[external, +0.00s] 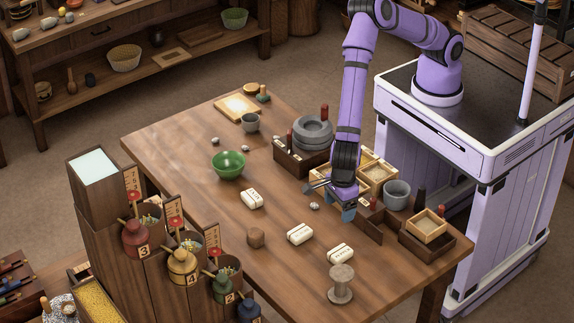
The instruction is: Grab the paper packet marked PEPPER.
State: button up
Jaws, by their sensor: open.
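Three white paper packets with dark marks lie on the wooden table: one packet (251,199) left of my gripper, a middle packet (300,233) below it, and another packet (340,254) nearer the front right. The marks are too small to read, so I cannot tell which says PEPPER. My gripper (331,203) is open and points down over the table, beside the wooden boxes. It is apart from all three packets, and I see nothing held in it.
A green bowl (228,165), a quern (313,132) and a grey pot (396,193) stand farther back. Numbered jars (183,266) line the front left.

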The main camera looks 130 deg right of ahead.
jog(key=n, duration=0.2)
send_over(342, 250)
notch_tip(342, 250, down, 6)
notch_tip(342, 250, down, 10)
jog(key=shift+f, duration=0.1)
jog(key=c, duration=1)
